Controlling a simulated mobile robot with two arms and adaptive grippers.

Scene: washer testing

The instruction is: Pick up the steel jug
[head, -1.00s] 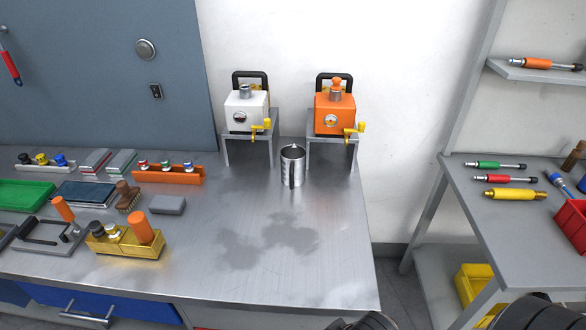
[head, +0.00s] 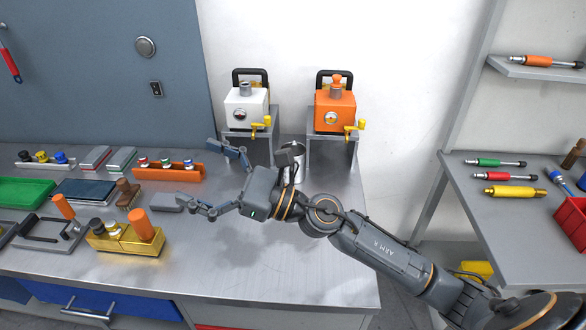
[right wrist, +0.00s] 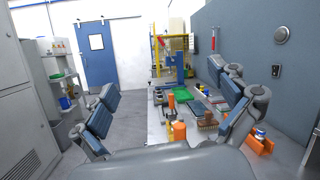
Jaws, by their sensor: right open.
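The steel jug (head: 299,168) stands on the metal workbench (head: 290,275), in front of the two pump-like machines. In the head view my right gripper's wrist hides much of its left and lower part. My right gripper (head: 205,175) is spread open and points left across the bench, with nothing between its fingers. The jug is to the right of the fingers, by the wrist; I cannot tell whether they touch. The right wrist view shows the open fingers (right wrist: 168,88) but no jug. My left gripper is not in view.
A white machine (head: 246,108) and an orange machine (head: 334,110) stand on metal stands behind the jug. An orange rack (head: 168,174), a grey block (head: 166,201) and a yellow box (head: 125,240) lie left. The front right bench top is clear.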

